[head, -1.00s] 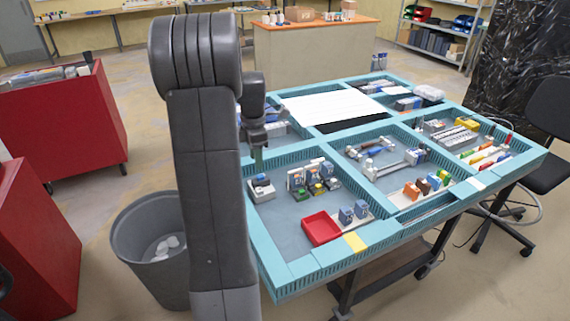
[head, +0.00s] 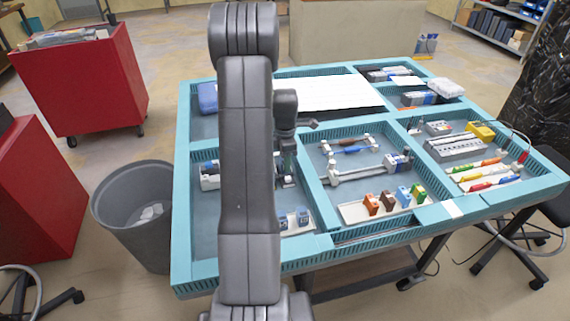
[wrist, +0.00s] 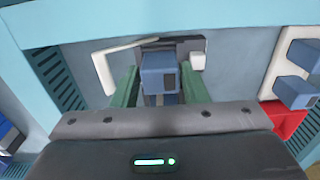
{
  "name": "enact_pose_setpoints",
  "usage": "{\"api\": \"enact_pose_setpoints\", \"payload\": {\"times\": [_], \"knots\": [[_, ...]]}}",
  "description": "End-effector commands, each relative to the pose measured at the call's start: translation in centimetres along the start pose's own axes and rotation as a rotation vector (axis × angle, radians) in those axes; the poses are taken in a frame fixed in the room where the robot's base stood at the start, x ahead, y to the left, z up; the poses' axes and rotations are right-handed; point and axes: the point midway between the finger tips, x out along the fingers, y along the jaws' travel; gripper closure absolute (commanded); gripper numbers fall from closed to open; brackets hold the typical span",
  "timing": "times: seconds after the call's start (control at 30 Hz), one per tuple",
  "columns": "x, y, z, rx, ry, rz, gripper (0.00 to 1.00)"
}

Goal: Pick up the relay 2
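In the wrist view a blue block (wrist: 158,72), which looks like a relay, sits between the two green fingers of my gripper (wrist: 158,80). The fingers stand on either side of it with narrow gaps, so the gripper looks open around it. In the head view my gripper (head: 287,172) is low over the front-left compartment, and my arm hides much of that compartment. Two more blue relays (head: 302,216) stand on a pale strip at its front; they also show at the right of the wrist view (wrist: 296,90). No number is readable on any relay.
A white piece (wrist: 103,72) and a dark part (wrist: 188,46) with a white end are near the block. The teal dividers (head: 312,185) border the compartment.

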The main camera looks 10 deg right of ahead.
Motion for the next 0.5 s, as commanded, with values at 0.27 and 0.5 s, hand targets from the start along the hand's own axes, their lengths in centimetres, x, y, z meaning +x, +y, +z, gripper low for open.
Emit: {"api": "enact_pose_setpoints", "payload": {"times": [0.27, 0.5], "knots": [[1.12, 0.02, -0.04, 0.0, 0.0, 0.001, 0.6], [1.09, 0.02, -0.04, 0.0, 0.0, 0.001, 0.89]]}}
